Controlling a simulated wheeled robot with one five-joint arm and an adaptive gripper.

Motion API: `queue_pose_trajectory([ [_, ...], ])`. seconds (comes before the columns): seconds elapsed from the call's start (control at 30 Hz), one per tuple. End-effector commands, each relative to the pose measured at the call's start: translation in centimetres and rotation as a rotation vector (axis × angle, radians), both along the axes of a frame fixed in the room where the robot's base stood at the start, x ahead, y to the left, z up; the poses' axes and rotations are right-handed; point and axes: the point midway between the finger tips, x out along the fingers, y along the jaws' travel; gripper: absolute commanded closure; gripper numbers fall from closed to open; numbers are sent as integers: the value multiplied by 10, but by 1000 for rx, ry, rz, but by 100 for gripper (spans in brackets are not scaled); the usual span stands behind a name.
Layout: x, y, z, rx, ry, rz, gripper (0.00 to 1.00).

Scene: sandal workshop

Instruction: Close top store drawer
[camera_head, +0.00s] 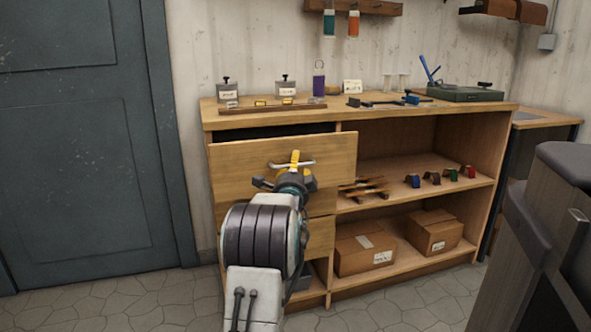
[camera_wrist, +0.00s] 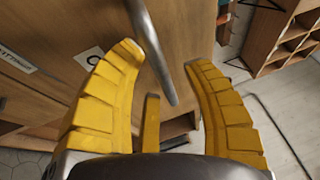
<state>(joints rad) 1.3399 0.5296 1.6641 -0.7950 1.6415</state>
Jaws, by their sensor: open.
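The top drawer of the wooden cabinet stands pulled out; its front (camera_head: 235,165) juts forward, with a dark gap behind its top edge. Its curved metal handle (camera_head: 308,163) is at the middle of the front. My gripper (camera_head: 294,158) is in front of the handle, and my arm hides part of the drawers below. In the wrist view, my gripper (camera_wrist: 166,56) has its yellow fingers spread apart, and the metal handle (camera_wrist: 152,50) runs between them. I see no finger closed on it. The drawer's wooden face shows behind with a white label (camera_wrist: 91,57).
The worktop (camera_head: 220,119) holds jars, small tools and a dark green case (camera_head: 465,94). Open shelves at the right hold coloured pieces and cardboard boxes (camera_head: 364,250). A dark object (camera_head: 530,250) stands at the right foreground. Stone floor (camera_head: 110,305) is clear at the left.

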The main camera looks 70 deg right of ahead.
Motion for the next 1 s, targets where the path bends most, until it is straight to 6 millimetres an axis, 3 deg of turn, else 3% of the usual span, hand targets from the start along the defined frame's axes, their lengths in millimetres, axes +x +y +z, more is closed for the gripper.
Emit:
queue_pose_trajectory([
  [0.4,0,-2,0,1,0,0,54],
  [0.9,0,-2,0,0,0,0,99],
  [1.0,0,-2,0,0,0,0,100],
])
